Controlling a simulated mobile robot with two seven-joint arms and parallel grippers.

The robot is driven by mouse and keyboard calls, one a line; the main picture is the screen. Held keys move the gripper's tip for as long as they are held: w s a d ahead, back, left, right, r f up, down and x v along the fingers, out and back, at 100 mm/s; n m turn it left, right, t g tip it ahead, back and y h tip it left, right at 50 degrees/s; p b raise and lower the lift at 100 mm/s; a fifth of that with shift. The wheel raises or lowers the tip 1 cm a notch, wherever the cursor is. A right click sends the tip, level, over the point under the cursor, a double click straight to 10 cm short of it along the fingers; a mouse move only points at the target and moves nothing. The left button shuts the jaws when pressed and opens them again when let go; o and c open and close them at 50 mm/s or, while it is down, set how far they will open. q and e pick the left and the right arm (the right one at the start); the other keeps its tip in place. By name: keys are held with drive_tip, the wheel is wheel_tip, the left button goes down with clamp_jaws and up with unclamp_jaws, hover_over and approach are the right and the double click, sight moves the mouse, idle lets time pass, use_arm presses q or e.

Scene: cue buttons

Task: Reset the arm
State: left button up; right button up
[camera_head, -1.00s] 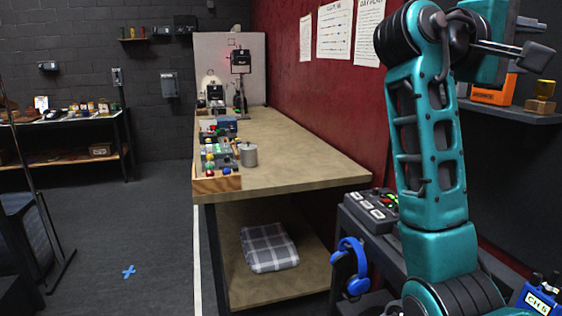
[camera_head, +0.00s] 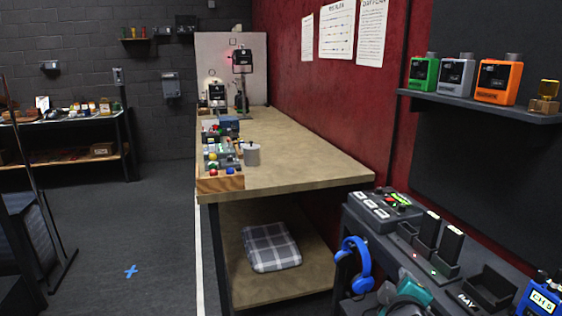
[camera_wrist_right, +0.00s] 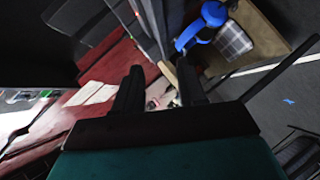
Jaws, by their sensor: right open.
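My right arm (camera_head: 412,294) shows only as a small teal and dark part at the bottom of the head view, in front of the dark side bench. In the right wrist view my right gripper (camera_wrist_right: 160,82) has its two dark fingers spread apart, with nothing between them. The room lies blurred and tilted beyond the fingers. My left gripper is in neither view.
A long wooden table (camera_head: 300,165) holds buttons and a metal cylinder (camera_head: 252,155). A plaid cloth (camera_head: 270,247) lies on its lower shelf. Blue headphones (camera_head: 356,265) hang at the dark bench (camera_head: 390,245). A shelf (camera_head: 480,105) holds coloured boxes. The left floor is mostly clear.

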drive_tip(key=s+a+f+m+g+y, duration=0.1)
drive_tip(key=s+a+f+m+y, duration=0.2)
drive_tip(key=s+f, duration=0.6)
drive_tip(key=s+a+f+m+g+y, duration=0.1)
drive_tip(key=s+a+f+m+y, duration=0.2)
drive_tip(key=s+f, duration=0.6)
drive_tip(key=s, duration=0.5)
drive_tip(key=shift+s+a+m+y, duration=0.2)
drive_tip(key=shift+a+m+y, duration=0.05)
drive_tip(key=shift+m+y, duration=0.15)
drive_tip(key=shift+d, duration=0.1)
